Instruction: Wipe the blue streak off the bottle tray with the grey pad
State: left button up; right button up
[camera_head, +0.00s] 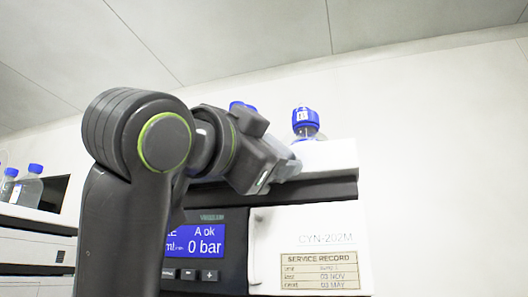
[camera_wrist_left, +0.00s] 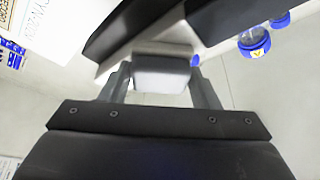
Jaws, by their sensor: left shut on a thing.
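My left gripper (camera_head: 283,168) is up at the bottle tray (camera_head: 340,157), a white tray on top of the instrument stack. It is shut on the grey pad (camera_wrist_left: 162,72), which shows pale between the two fingers in the left wrist view. The pad is close to the tray; I cannot tell whether they touch. A small blue patch (camera_wrist_left: 195,60) shows just right of the pad; I cannot tell whether it is the streak or a cap. My arm hides the left part of the tray. My right gripper is not in view.
A clear bottle with a blue cap (camera_head: 305,120) stands on the tray, right of my gripper. Another blue cap (camera_head: 238,105) shows behind my wrist. Below are a lit display (camera_head: 207,241) and a white panel (camera_head: 315,222). More bottles (camera_head: 28,187) stand on a stack at far left.

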pick_arm(q)
jog(key=d, duration=0.1)
jog(key=s+d, duration=0.1)
jog(key=d, duration=0.1)
jog(key=shift+s+b, duration=0.1)
jog(key=shift+b, duration=0.2)
jog(key=shift+s+d+b, duration=0.1)
jog(key=shift+s+d, duration=0.1)
jog(key=shift+d, duration=0.55)
jog(key=shift+s+d+b, duration=0.1)
jog(key=shift+s+d, duration=0.05)
jog(key=shift+d, duration=0.55)
jog(key=shift+s+d+b, duration=0.1)
jog(key=shift+s+d, duration=0.1)
jog(key=shift+d, duration=0.55)
jog(key=shift+w+a+b, duration=0.15)
jog(key=shift+w+a, duration=0.15)
jog(key=shift+a, duration=0.55)
jog(key=shift+w+a+b, duration=0.15)
jog(key=shift+w+a, duration=0.1)
jog(key=shift+a, duration=0.6)
jog(key=shift+w+a+b, duration=0.15)
jog(key=shift+w+a, duration=0.15)
jog(key=shift+a, duration=0.55)
jog(key=shift+w+a, duration=0.25)
jog(key=shift+a, duration=0.55)
jog(key=shift+w+a, duration=0.2)
jog(key=shift+a, duration=0.55)
jog(key=shift+s, duration=0.1)
